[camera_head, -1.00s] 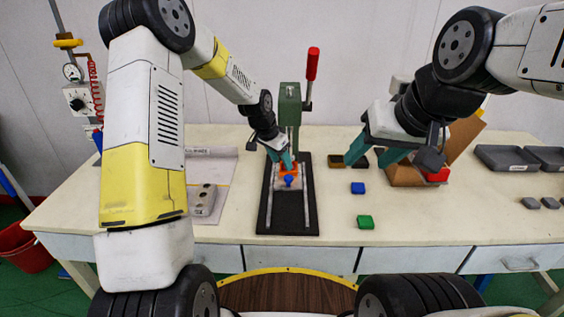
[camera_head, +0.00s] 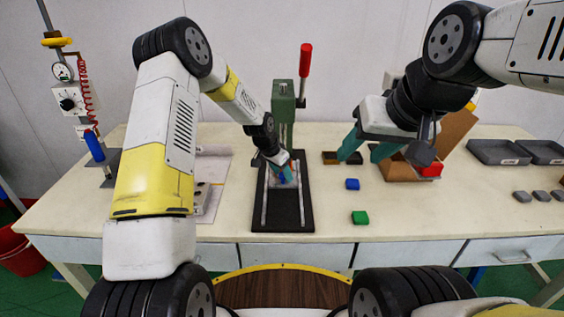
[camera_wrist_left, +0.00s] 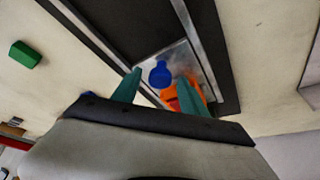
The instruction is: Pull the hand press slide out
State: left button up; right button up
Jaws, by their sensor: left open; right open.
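The hand press (camera_head: 284,112) has a green column and a red-tipped lever. Its dark base (camera_head: 282,218) carries two pale rails. A light metal slide plate (camera_head: 270,183) sits between them; in the left wrist view it shows (camera_wrist_left: 186,58) with a blue round knob (camera_wrist_left: 160,74) and an orange part (camera_wrist_left: 190,97). My left gripper (camera_head: 285,173) is over the slide and hides part of it; in the left wrist view its green fingers are apart, one on either side of the knob. I cannot tell whether they touch it. My right gripper (camera_head: 362,156) is open and empty, beside a cardboard box (camera_head: 400,176).
A blue block (camera_head: 352,184) and a green block (camera_head: 360,217) lie right of the press. Grey trays (camera_head: 498,152) and several small grey blocks (camera_head: 539,197) are at the far right. The front middle of the table (camera_head: 420,215) is clear.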

pick_arm(q)
grip_shut()
dwell(1.3)
